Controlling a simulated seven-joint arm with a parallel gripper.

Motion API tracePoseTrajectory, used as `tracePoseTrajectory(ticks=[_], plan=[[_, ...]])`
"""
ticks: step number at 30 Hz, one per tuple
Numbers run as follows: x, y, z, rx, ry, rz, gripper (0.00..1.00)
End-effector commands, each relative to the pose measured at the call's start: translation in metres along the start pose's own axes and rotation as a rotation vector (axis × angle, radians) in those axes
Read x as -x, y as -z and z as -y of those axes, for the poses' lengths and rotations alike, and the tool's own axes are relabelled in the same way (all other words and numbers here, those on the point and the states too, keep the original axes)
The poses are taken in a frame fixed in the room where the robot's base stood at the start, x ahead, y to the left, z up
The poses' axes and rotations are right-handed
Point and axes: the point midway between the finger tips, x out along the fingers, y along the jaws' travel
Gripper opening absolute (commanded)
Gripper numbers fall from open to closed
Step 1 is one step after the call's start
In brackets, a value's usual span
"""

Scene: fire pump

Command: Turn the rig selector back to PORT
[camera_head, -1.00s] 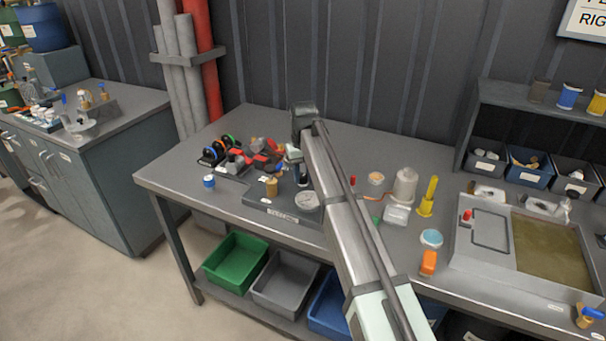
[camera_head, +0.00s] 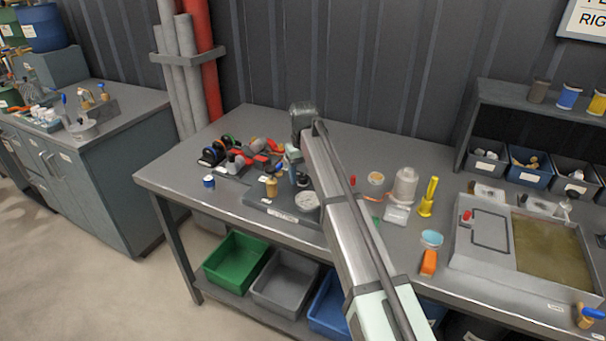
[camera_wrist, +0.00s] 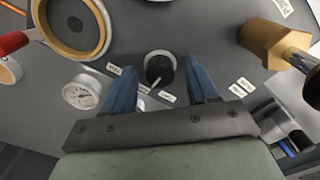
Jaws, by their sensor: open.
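The rig selector appears to be the round black knob (camera_wrist: 159,66) with a pale pointer line, in the wrist view. My gripper (camera_wrist: 162,84) is open, with one blue finger on each side of the knob's near edge. Whether either finger touches the knob cannot be told.
A round dial gauge (camera_wrist: 82,92) sits left of the fingers. A brass fitting (camera_wrist: 262,42) rises at the right, and a brass ring (camera_wrist: 74,24) at upper left. Red and black fittings (camera_head: 240,155) crowd the bench behind left. A yellow tool (camera_head: 428,197) stands to the right.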

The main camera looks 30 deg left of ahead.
Motion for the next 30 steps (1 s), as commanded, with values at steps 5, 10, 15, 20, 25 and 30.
tracePoseTrajectory(ticks=[5, 10, 15, 20, 25, 30], plan=[[0.008, 0.001, 0.000, 0.000, 0.000, -0.001, 0.58], [0.033, 0.001, 0.000, 0.000, 0.000, -0.002, 0.58], [0.067, 0.002, 0.000, 0.000, 0.000, -0.003, 0.58], [0.097, 0.002, 0.000, 0.000, 0.000, -0.002, 0.58], [0.121, 0.001, 0.000, 0.000, 0.000, -0.001, 0.58], [0.135, 0.000, 0.000, 0.000, 0.000, 0.000, 0.58]])
